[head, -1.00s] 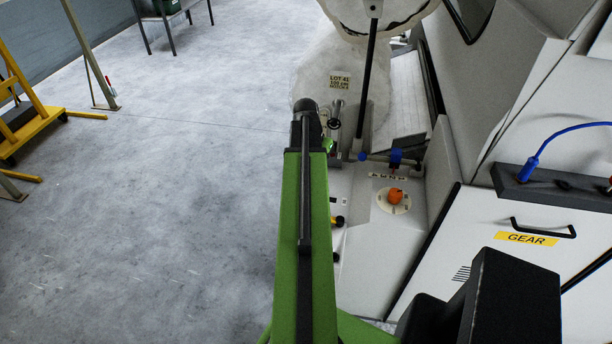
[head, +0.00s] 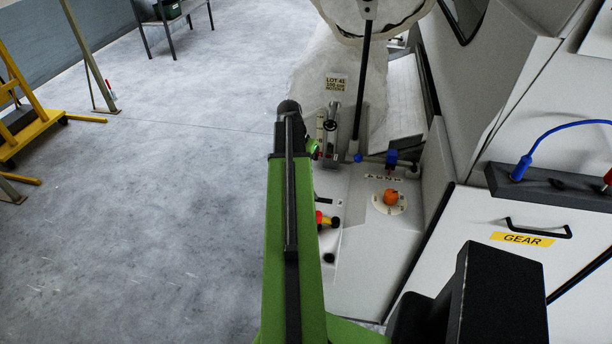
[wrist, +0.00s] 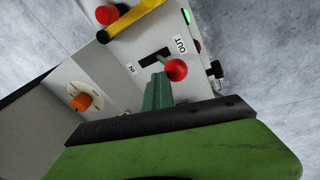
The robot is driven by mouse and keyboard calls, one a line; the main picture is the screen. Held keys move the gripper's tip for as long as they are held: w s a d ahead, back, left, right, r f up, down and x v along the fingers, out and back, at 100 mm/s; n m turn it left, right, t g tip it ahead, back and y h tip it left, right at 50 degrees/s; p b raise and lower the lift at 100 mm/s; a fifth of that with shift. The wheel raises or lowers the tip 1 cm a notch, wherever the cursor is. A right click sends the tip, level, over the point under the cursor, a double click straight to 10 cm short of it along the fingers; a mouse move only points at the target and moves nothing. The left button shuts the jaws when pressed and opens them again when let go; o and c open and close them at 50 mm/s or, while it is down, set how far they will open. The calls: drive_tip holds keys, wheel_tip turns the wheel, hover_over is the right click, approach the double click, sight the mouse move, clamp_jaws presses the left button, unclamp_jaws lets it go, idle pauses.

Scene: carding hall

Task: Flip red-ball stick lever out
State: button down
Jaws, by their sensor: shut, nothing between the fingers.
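The lever's red ball (wrist: 176,69) shows in the wrist view, below the right end of a dark slot (wrist: 153,57) in a pale panel. The ball is nearer the OUT label (wrist: 180,45) than the IN label (wrist: 131,68). Its stick is mostly hidden, so I cannot tell its exact lean. My gripper (wrist: 158,80) is shut and empty, its teal fingers just left of the ball, on the IN side. I cannot tell whether they touch it. In the head view my green arm hides the gripper, and I cannot pick out the lever.
Close by in the wrist view are another red knob (wrist: 107,14), a yellow handle (wrist: 135,18), an orange dial (wrist: 82,102) and a green-lit button (wrist: 187,16). In the head view the machine with its GEAR door (head: 522,239) stands right; open floor (head: 150,210) lies left.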

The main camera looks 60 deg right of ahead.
drive_tip(key=shift+w+a, duration=0.2)
drive_tip(key=shift+w, duration=0.1)
drive_tip(key=shift+s+r+p, duration=0.15)
drive_tip(key=shift+r+p, duration=0.1)
drive_tip(key=shift+p, duration=0.1)
drive_tip(key=s+p+v, duration=0.2)
drive_tip(key=p+v, duration=0.9)
drive_tip(key=shift+w, duration=0.15)
drive_tip(key=shift+r, duration=0.15)
